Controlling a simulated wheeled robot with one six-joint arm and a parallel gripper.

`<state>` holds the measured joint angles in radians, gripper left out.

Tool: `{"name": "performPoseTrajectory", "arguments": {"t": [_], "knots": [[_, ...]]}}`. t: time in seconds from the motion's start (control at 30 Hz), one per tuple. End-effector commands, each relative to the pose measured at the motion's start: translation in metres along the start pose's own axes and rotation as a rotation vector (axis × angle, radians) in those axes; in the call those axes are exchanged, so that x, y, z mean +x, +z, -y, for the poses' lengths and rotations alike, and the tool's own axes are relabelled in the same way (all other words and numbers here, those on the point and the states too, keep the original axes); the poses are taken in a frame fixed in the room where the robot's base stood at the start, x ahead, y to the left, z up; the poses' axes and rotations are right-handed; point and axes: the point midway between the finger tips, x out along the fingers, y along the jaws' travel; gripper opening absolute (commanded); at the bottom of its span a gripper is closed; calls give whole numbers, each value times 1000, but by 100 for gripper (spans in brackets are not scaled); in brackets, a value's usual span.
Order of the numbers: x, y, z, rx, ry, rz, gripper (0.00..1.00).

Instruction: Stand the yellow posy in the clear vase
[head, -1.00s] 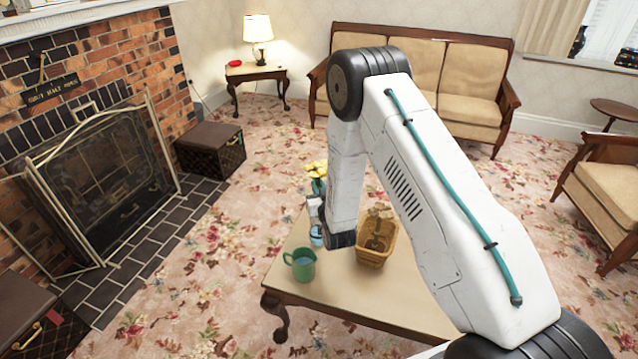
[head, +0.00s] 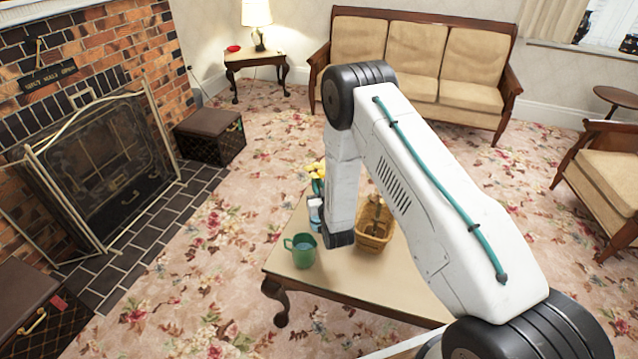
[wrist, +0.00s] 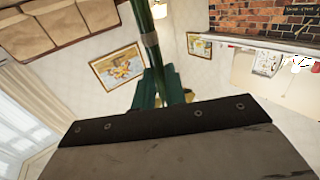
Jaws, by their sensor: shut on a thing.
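The yellow posy (head: 316,168) is upright, its blooms at the top, just left of my forearm in the head view. My gripper (head: 318,187) is shut on it just below the blooms, mostly hidden by the arm. In the wrist view the teal fingers of my gripper (wrist: 165,88) close around the green stems (wrist: 143,25), which run out of the top of the picture. A pale bluish clear vase (head: 315,222) shows partly below the posy, on the table beside my forearm. I cannot tell whether the stem ends are inside it.
A green mug (head: 302,250) stands on the table (head: 345,287) in front of the vase. A wicker basket (head: 374,235) stands to the right, close to my forearm. The front of the table top is clear.

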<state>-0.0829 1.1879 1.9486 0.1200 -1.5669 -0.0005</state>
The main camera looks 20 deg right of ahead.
Motion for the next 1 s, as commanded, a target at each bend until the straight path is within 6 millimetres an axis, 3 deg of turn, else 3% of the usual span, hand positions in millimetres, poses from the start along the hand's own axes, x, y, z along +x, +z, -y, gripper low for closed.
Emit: {"name": "performPoseTrajectory", "arguments": {"t": [0.7, 1.0], "knots": [[0, 44, 0, 0, 0, 2, 0], [0, 52, 0, 0, 0, 0, 0]]}}
